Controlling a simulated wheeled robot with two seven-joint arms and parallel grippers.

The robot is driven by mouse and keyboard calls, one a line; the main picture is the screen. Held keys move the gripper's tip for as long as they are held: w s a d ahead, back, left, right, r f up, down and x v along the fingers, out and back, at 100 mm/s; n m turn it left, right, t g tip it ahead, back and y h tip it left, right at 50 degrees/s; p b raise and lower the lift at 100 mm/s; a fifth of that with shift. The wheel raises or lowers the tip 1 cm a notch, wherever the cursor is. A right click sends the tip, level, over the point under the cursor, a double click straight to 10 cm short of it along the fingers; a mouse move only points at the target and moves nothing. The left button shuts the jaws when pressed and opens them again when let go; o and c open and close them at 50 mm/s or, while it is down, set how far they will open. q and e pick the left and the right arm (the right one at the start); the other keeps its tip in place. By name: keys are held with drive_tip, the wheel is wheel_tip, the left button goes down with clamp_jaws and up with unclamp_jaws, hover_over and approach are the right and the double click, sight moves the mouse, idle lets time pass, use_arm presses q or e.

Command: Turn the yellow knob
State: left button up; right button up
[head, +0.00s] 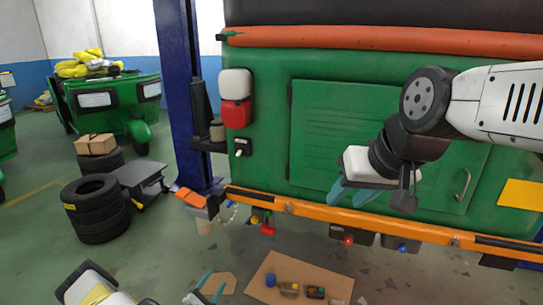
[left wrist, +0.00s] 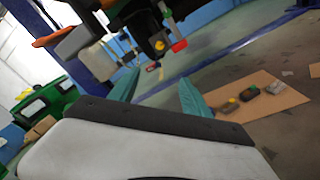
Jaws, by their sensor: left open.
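The yellow knob (head: 255,220) sits on a dark fitting under the orange bumper of the green rickshaw, left of a red handle (head: 267,230). The yellow knob also shows in the left wrist view (left wrist: 159,45), above and beyond the fingers. My left gripper (head: 212,285) is low at the bottom of the head view, open and empty, apart from the knob and below it. Its two teal fingers also show in the left wrist view (left wrist: 158,88). My right gripper (head: 349,194) is open and empty in front of the green rear panel, above the bumper.
The orange bumper (head: 330,214) spans the rickshaw's rear. A red knob (head: 348,241) and a blue knob (head: 403,247) sit under it. A cardboard sheet (head: 330,278) with small parts lies on the floor. Stacked tires (head: 95,210) and a blue post (head: 180,90) stand left.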

use_arm(q)
drive_tip(key=w+a+r+m+g+y, duration=0.1)
drive_tip(key=w+a+r+m+g, duration=0.25)
drive_tip(key=w+r+m, duration=0.35)
drive_tip(key=w+a+r+m+g+y, duration=0.15)
drive_tip(key=w+a+r+m, duration=0.3)
drive_tip(key=r, duration=0.55)
wheel_tip(320, 180, up, 20)
drive_tip(key=s+d+m+g+y, duration=0.2)
drive_tip(key=m+g+y, duration=0.1)
drive_tip(key=m, duration=0.1)
drive_tip(key=s+d+r+m+g, duration=0.1)
drive_tip(key=s+d+r+m, duration=0.3)
drive_tip(key=s+r, duration=1.05)
drive_tip(key=s+d+r+m, duration=0.1)
drive_tip(key=s+d+r, duration=0.1)
drive_tip(key=s, duration=0.5)
drive_tip(key=s+d+r+m+g+h, duration=0.1)
drive_tip(key=s+d+r, duration=0.1)
drive_tip(key=s+d, duration=0.2)
drive_tip(key=s+d+r+m, duration=0.1)
drive_tip(key=s+d+m, duration=0.1)
drive_tip(key=s, duration=0.7)
drive_tip(key=shift+s+d+r+g, duration=0.3)
drive_tip(key=shift+d+r+g, duration=0.1)
drive_tip(key=shift+d, duration=0.35)
